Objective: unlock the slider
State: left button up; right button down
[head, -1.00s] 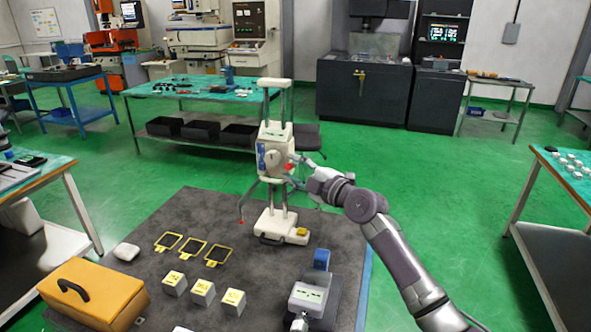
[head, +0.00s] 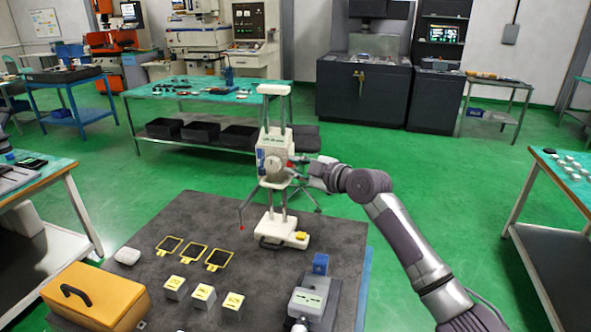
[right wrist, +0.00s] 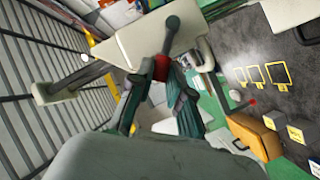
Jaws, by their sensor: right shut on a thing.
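A cream-white stand (head: 284,240) with two upright columns carries a slider block (head: 273,152) about midway up. The slider has a round dial and a blue part on its front. My right gripper (head: 300,172) is at the slider's right side. In the right wrist view the slider (right wrist: 135,45) is close, and a dark lever (right wrist: 170,38) with a red collar (right wrist: 161,67) stands out from it. The fingertips of my right gripper (right wrist: 160,78) are closed around the lever near the red collar. My left gripper is not in view.
A dark mat (head: 200,225) lies under the stand. On it are yellow-framed plates (head: 193,252), white blocks (head: 204,295), an orange case (head: 95,295) and a grey device (head: 308,302). A green-topped bench (head: 200,87) stands behind.

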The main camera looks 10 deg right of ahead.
jog(key=shift+w+d+r+m+g, duration=0.1)
jog(key=shift+w+r+m+g, duration=0.25)
jog(key=shift+m, duration=0.35)
jog(key=c, duration=1.1)
grip_release()
jog(key=v, duration=1.2)
jog(key=shift+r, duration=0.1)
